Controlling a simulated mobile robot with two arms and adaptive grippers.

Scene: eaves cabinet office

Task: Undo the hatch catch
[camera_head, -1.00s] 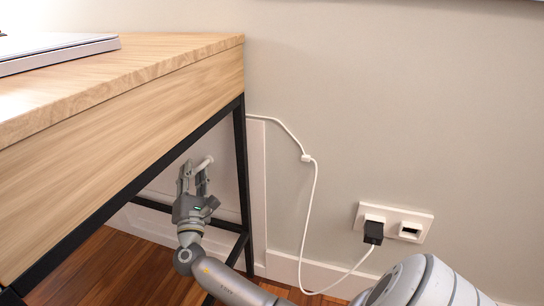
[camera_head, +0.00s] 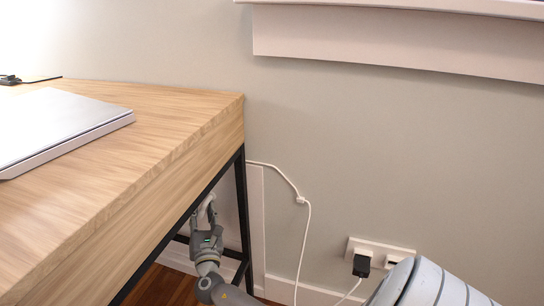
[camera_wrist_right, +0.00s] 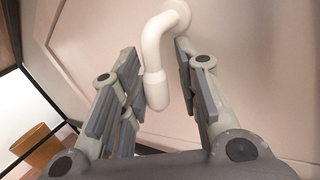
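The catch is a white bent lever (camera_wrist_right: 154,62) on a pale hatch panel (camera_wrist_right: 245,60) in the right wrist view. It comes out of a round base and hangs with its rounded end down. My right gripper (camera_wrist_right: 157,58) is open, with one finger on each side of the lever; I cannot tell whether either finger touches it. In the head view my right gripper (camera_head: 204,214) is under the desk, in front of the panel (camera_head: 257,225), and the desk edge partly hides the catch. My left gripper is not in view.
A wooden desk (camera_head: 150,115) with a black metal frame stands over my right gripper, its leg (camera_head: 243,210) close by on the right. A laptop (camera_head: 60,125) lies on top. A white cable (camera_head: 306,235) runs along the wall to a socket (camera_head: 400,250). A brown bin (camera_wrist_right: 36,148) stands at left.

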